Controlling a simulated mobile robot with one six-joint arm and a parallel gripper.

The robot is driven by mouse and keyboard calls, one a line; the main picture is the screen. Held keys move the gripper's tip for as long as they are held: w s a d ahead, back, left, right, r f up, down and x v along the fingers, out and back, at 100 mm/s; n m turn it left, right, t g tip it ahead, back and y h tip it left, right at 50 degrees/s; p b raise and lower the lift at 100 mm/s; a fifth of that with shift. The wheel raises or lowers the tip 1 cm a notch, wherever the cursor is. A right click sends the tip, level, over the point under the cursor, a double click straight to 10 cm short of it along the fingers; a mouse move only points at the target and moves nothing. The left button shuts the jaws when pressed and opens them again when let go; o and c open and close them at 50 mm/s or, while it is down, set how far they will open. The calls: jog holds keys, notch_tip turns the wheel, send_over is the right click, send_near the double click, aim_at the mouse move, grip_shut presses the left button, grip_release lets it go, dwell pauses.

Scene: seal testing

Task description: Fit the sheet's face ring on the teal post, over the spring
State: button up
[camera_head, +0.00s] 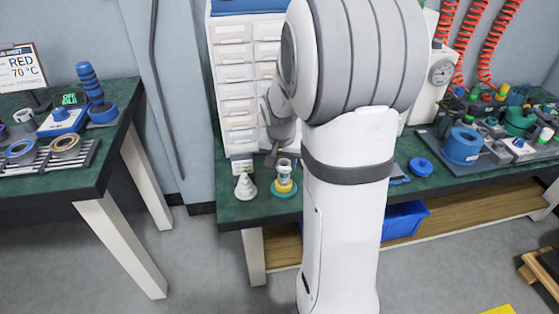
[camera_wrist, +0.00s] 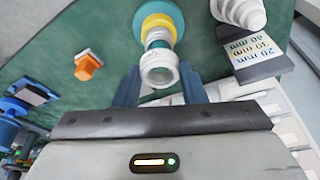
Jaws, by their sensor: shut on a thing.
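The teal post's round base (camera_head: 284,194) stands on the green bench, with a yellow disc (camera_head: 285,184) on it; in the wrist view the base (camera_wrist: 172,10) and yellow disc (camera_wrist: 156,22) lie just beyond my fingers. My gripper (camera_wrist: 159,82) is shut on a pale, whitish ring (camera_wrist: 159,68), which also shows in the head view (camera_head: 284,164). The ring is in line with the post's top; whether it is around the post or just above it, I cannot tell. The spring is not clearly visible. The sheet (camera_head: 22,68) at far left reads RED, 70 °C.
A white stepped cone (camera_head: 245,187) stands left of the post, with a size card (camera_wrist: 255,50) beside it. An orange piece (camera_wrist: 88,66) lies on the bench. A rack of rings (camera_head: 45,155) is on the left bench. Drawers (camera_head: 235,90) rise behind.

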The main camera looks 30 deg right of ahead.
jog(key=shift+f+b, duration=1)
jog(key=shift+f, duration=0.2)
dwell(0.3)
jog(key=o, duration=1.1)
notch_tip(320, 180, up, 7)
jog(key=p, duration=0.5)
jog(key=shift+s, duration=0.1)
